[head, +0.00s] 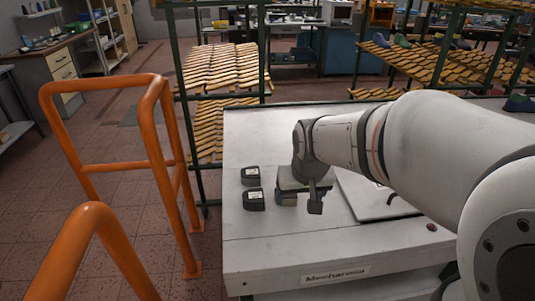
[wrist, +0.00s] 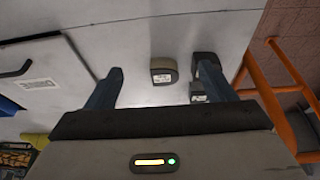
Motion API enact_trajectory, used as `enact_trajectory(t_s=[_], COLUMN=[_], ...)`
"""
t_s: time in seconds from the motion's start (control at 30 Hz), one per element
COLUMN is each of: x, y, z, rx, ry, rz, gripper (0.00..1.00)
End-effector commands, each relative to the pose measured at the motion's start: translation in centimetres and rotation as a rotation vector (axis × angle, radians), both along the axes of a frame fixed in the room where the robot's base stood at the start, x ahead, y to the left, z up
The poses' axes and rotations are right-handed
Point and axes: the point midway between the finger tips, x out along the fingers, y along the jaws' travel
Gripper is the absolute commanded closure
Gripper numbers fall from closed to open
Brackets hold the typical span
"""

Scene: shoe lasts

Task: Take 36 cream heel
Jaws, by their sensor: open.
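My gripper (head: 301,196) is open above the white table, pointing down. In the wrist view its two blue-grey fingers (wrist: 160,72) stand wide apart. A small heel block (wrist: 163,71) with a greyish-beige side, a dark edge and a white label shows between them, apart from both fingers. In the head view a block (head: 287,198) is partly hidden under my gripper. Two dark blocks with white labels, one farther (head: 250,175) and one nearer (head: 254,200), stand to its left. In the wrist view my right finger partly covers dark shapes and a label (wrist: 197,97). The label text is unreadable.
The white table (head: 270,249) has a flat white panel (head: 369,196) right of my gripper. Orange railings (head: 110,165) stand left of the table. The table's front left is clear.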

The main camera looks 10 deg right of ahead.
Motion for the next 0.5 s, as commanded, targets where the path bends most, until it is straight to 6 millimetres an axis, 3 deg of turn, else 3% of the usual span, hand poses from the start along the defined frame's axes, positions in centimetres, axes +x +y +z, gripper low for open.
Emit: enact_trajectory(t_s=[0.1,0.2,0.33,0.5], x=[5.1,8.3,11.1,12.5], y=[0.1,0.2,0.3,0.4], z=[-2.8,-4.5,-6.0,-7.2], rx=[-0.001,0.001,0.002,0.001], ry=[-0.018,-0.037,-0.056,-0.064], rz=[-0.002,-0.004,-0.004,-0.004], gripper=[0.16,0.16,0.16,0.16])
